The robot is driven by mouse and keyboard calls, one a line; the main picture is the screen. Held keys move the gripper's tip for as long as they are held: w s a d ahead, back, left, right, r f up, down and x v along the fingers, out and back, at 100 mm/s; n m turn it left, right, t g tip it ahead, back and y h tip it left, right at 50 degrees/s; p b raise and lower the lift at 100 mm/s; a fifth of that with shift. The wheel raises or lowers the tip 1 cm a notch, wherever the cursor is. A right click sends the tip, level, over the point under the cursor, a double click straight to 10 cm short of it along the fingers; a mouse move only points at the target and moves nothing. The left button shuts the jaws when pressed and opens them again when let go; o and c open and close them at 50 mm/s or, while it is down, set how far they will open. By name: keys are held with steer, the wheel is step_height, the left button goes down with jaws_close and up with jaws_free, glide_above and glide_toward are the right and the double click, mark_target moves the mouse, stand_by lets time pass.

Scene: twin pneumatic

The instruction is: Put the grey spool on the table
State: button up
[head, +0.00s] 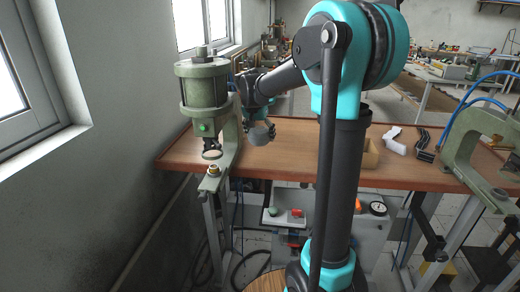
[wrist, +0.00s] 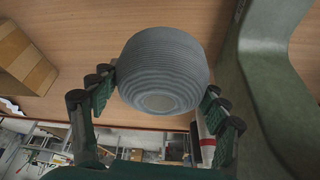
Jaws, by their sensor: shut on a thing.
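The grey spool (head: 262,133) is a ribbed, rounded piece. In the wrist view the grey spool (wrist: 163,68) sits between the finger pads of my gripper (wrist: 158,85), which is shut on it from both sides. In the head view my gripper (head: 261,126) is over the left part of the wooden table (head: 285,158), beside the green press. I cannot tell whether the spool touches the tabletop. The bare wood of the table (wrist: 100,20) shows behind the spool in the wrist view.
A green pneumatic press (head: 203,95) stands close on the left; its frame (wrist: 265,75) is near my gripper. A cardboard box (head: 370,153), a white piece (head: 396,140) and a second green press (head: 470,150) are on the right. The wall is far left.

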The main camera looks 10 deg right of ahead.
mark_target(262, 154)
steer(key=shift+f, duration=3.2)
steer(key=shift+f, duration=0.1)
steer(key=o, duration=1.2)
steer(key=shift+o, duration=0.2)
steer(key=shift+v, duration=3.85)
